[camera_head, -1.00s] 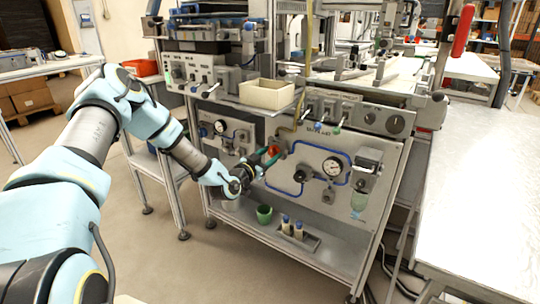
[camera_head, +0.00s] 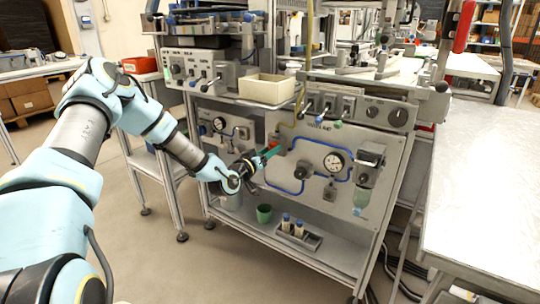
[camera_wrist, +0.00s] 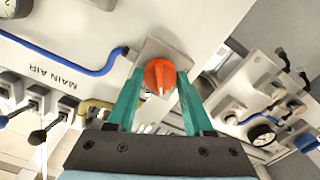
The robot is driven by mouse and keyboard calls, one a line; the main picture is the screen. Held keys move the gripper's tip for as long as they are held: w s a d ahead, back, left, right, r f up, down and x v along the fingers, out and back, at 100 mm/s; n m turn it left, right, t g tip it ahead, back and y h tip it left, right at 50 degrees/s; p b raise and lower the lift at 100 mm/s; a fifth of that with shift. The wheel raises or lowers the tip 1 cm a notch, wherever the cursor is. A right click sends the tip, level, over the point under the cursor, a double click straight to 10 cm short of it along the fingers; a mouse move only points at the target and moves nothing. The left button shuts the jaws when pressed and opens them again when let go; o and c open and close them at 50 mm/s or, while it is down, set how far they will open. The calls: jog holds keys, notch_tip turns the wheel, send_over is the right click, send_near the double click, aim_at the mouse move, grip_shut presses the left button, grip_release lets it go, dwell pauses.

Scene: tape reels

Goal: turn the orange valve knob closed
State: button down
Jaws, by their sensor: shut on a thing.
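The orange valve knob (camera_wrist: 160,76) sits on a grey mounting plate (camera_wrist: 150,50) on the machine's front panel. In the wrist view the knob lies between the two teal fingers of my gripper (camera_wrist: 160,88), near their tips, and the fingers are shut on it. In the head view my gripper (camera_head: 263,157) reaches the panel from the left, and only a bit of the orange knob (camera_head: 273,145) shows past the fingers. The knob's far side is hidden.
Blue tubing (camera_head: 297,137) and a round gauge (camera_head: 334,161) are right of the knob. Several small lever valves (camera_head: 323,106) and a cream bin (camera_head: 267,88) are above. A green cup (camera_head: 264,213) and white bottles (camera_head: 286,222) stand on the shelf below.

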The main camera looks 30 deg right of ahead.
jog(key=n+b, duration=0.2)
jog(key=n, duration=0.8)
jog(key=shift+n+b, duration=0.3)
jog(key=shift+b, duration=0.1)
jog(key=shift+n, duration=0.3)
jog(key=shift+c, duration=1.5)
grip_release()
jog(key=v, duration=1.1)
jog(key=shift+w, duration=0.1)
